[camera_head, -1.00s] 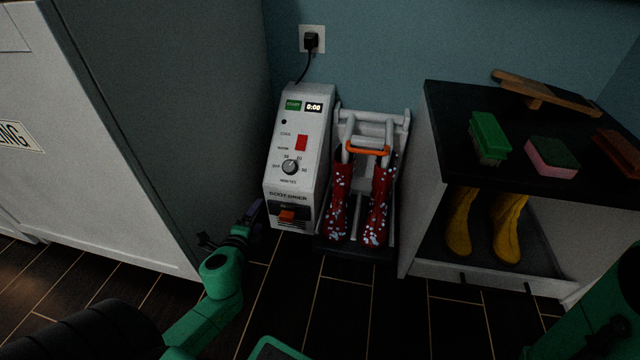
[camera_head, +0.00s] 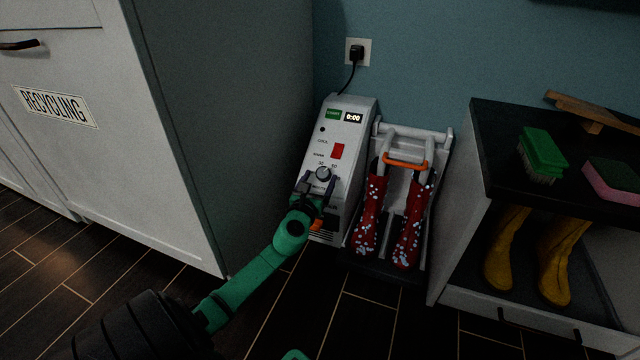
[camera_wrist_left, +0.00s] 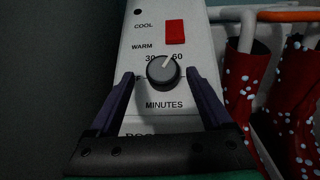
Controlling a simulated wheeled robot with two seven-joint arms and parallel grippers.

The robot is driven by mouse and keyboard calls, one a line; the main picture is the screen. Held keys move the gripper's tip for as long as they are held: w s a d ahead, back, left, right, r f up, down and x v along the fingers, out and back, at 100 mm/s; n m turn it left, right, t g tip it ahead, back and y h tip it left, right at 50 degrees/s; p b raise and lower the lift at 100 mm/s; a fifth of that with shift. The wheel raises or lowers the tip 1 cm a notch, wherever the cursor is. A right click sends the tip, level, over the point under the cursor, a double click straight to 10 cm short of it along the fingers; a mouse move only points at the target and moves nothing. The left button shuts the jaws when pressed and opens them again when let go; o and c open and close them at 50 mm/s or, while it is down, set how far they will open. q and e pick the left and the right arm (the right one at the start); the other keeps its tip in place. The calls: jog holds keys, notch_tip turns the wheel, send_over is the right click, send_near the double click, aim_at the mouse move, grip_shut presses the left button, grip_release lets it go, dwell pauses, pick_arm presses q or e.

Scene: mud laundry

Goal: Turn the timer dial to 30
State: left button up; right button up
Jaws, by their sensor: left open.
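The timer dial (camera_head: 323,173) is a dark round knob with a pale top on the front of the white boot dryer (camera_head: 348,125). In the left wrist view the dial (camera_wrist_left: 163,71) sits above the word MINUTES, with 30 at its upper left and 60 at its upper right. Its white pointer line points up and slightly right, between those numbers. The dryer's display (camera_head: 353,117) reads 0:00. My left gripper (camera_head: 319,183) is open, with its purple fingers (camera_wrist_left: 160,76) on either side of the dial, apparently not touching it. My right gripper is out of view.
A red switch (camera_head: 337,151) sits above the dial. Red dotted boots (camera_head: 369,215) stand on the rack just right of the dryer. The grey cabinet (camera_head: 225,120) is close on the left. A dark-topped shelf (camera_head: 490,130) stands at the right.

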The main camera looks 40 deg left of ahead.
pick_arm(q)
jog(key=shift+w+a, duration=0.2)
jog(key=shift+w, duration=0.1)
jog(key=c, duration=1.2)
grip_shut()
jog(key=shift+r, duration=0.1)
jog(key=shift+a, duration=0.15)
jog(key=shift+n+y, duration=0.3)
